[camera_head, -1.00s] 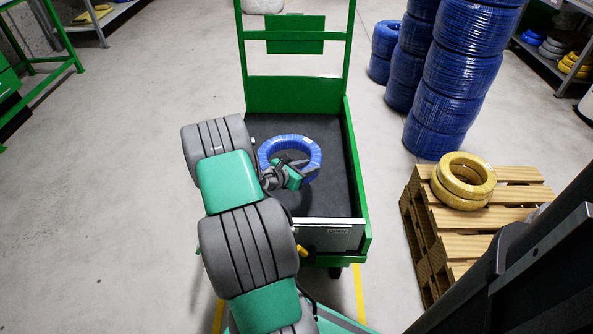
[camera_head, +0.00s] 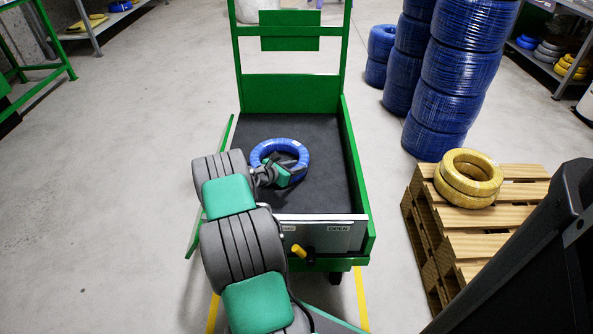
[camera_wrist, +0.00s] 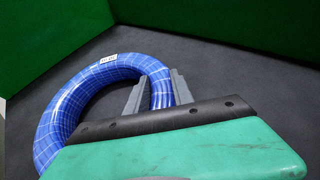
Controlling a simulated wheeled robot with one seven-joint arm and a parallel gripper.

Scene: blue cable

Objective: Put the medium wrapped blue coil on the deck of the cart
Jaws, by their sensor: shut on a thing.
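The wrapped blue coil (camera_head: 288,149) is over the dark deck (camera_head: 320,195) of the green cart, left of the deck's middle. It also shows in the wrist view (camera_wrist: 62,118), with a small white label on its far side. My gripper (camera_wrist: 158,88) is shut on the coil's near right side, one finger on each side of the ring. In the head view my gripper (camera_head: 292,168) reaches in from the left and hides part of the ring. The coil looks close to flat; whether it touches the deck I cannot tell.
The cart has green side walls (camera_head: 357,180) and a front panel (camera_head: 320,235). Tall stacks of blue coils (camera_head: 455,75) stand at right. A wooden pallet (camera_head: 520,192) holds yellow coils (camera_head: 467,178). Most of the deck around the coil is clear.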

